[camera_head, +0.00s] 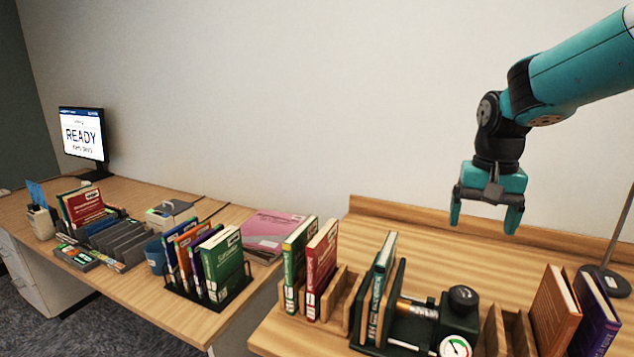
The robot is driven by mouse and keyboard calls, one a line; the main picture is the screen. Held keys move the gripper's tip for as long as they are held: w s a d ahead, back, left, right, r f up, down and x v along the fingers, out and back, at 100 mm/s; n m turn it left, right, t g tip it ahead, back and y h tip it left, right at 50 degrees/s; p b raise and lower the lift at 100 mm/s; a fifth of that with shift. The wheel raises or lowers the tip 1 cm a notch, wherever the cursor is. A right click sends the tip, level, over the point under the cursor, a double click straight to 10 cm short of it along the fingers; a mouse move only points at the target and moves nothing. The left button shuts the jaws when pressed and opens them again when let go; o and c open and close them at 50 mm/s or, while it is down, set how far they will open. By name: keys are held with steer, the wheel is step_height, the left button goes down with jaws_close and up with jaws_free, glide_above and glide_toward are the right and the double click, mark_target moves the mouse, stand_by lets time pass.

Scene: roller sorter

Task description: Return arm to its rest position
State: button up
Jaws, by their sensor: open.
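My gripper (485,217) hangs from my teal arm at the upper right, fingers pointing down. Its two teal fingers are apart with nothing between them. It is in the air above the wooden worktop, clear of the books and the press below. My arm reaches in from the top right corner.
Below on the right worktop (413,249) stand a green book (298,262), a red book (320,268), a black press with a gauge (455,318), and brown and purple books (553,312). The left desk holds a book rack (212,262) and a monitor (83,134). A lamp base (606,280) stands far right.

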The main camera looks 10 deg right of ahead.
steer(key=s+a+n+y, duration=0.4)
steer(key=s+a+n, duration=0.9)
steer(key=s+a, duration=0.9)
steer(key=shift+f, duration=0.4)
